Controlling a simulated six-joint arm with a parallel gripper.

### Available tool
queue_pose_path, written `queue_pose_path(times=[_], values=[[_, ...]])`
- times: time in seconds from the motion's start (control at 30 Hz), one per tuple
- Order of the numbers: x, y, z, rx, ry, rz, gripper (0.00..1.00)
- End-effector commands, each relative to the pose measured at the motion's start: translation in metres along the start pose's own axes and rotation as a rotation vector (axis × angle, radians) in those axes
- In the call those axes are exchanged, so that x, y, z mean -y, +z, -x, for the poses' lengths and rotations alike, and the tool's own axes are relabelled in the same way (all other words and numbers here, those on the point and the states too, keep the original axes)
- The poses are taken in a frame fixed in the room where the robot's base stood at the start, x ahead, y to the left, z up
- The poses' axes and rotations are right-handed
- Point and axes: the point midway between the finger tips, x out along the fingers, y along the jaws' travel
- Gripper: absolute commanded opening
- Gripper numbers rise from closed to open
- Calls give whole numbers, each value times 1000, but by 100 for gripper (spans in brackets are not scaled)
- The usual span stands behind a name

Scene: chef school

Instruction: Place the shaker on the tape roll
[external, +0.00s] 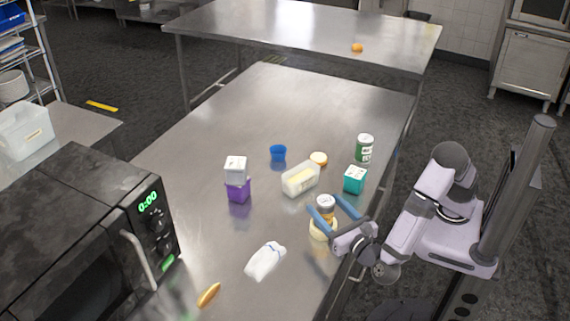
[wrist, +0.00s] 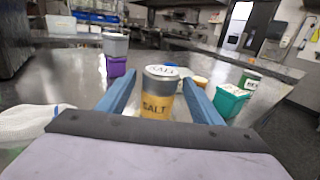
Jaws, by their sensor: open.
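The salt shaker (external: 325,201) has a white and grey top and a yellow lower part. It stands upright in the external view and appears to rest on the cream tape roll (external: 321,234), though the exact contact is hard to see. In the wrist view the shaker (wrist: 157,92) is upright, with its SALT label facing me. My gripper (external: 324,204) is open, with one blue finger on each side of the shaker. Some space shows between the shaker and the fingers in the wrist view. The tape roll is hidden there.
A white cloth (external: 265,261) lies left of the tape roll. Behind are a clear butter tub (external: 300,180), teal box (external: 354,181), green can (external: 364,149), blue cup (external: 278,153) and purple box (external: 238,191) under a white one. A microwave (external: 82,235) stands left.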

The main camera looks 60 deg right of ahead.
Motion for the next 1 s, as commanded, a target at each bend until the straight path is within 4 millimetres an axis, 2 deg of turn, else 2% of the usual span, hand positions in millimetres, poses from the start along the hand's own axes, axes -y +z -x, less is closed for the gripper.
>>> queue_pose_path(times=[0.03,0.2,0.4,0.6,1.0], values=[[-1,-3,11,0,5,-4,60],[-1,-3,40,0,3,-3,60],[-1,-2,63,-1,1,-2,60],[0,0,71,1,0,0,60],[0,0,71,0,0,-1,60]])
